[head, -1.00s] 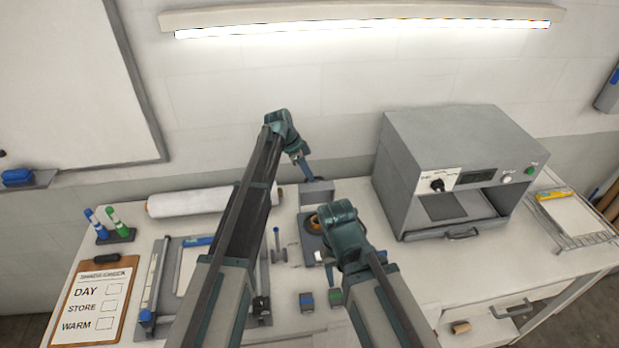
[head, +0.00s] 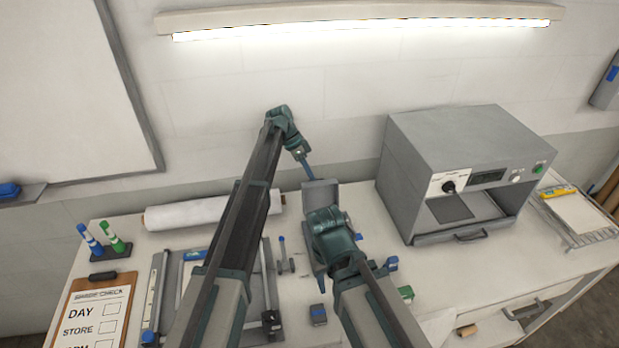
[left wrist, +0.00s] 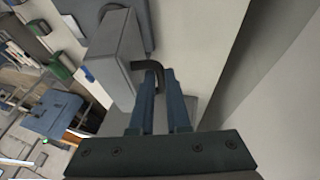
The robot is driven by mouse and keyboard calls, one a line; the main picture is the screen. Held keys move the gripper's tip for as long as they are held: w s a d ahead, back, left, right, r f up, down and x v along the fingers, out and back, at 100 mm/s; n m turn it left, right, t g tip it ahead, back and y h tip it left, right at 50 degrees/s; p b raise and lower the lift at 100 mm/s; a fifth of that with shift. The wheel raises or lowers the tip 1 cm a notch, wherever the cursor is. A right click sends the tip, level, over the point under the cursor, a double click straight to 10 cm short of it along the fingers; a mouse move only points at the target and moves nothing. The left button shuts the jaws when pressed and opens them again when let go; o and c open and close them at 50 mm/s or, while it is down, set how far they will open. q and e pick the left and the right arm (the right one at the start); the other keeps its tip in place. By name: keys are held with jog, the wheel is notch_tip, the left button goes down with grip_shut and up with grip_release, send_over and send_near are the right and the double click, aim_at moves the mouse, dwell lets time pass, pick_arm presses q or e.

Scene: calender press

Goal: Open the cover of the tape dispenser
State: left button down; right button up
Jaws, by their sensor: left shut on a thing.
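The grey tape dispenser cover (head: 321,194) stands at the back of the table in the head view. In the left wrist view it is a grey box-like part (left wrist: 117,55) with a dark bent handle (left wrist: 150,66). My left gripper (head: 307,172) reaches down behind the cover. Its blue fingers (left wrist: 159,80) are shut on the handle. My right wrist (head: 333,238) hangs over the dispenser body and hides most of it, including the tape roll. I cannot make out the right fingers. How far the cover is tilted is hard to tell.
A grey press (head: 465,165) stands to the right. A white roll (head: 195,213) lies at the back left. A clipboard (head: 97,312) and a trimmer frame (head: 160,290) are at the left.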

pick_arm(q)
jog(key=shift+w+a+f+g+b, duration=0.25)
jog(key=shift+w+f+g+b, duration=0.15)
jog(key=shift+w+g+b, duration=0.3)
jog(key=c, duration=1.3)
grip_release()
jog(key=o, duration=0.4)
jog(key=shift+w+f, duration=0.2)
jog(key=shift+s+r, duration=0.1)
jog(key=shift+s, duration=0.05)
jog(key=shift+r, duration=0.15)
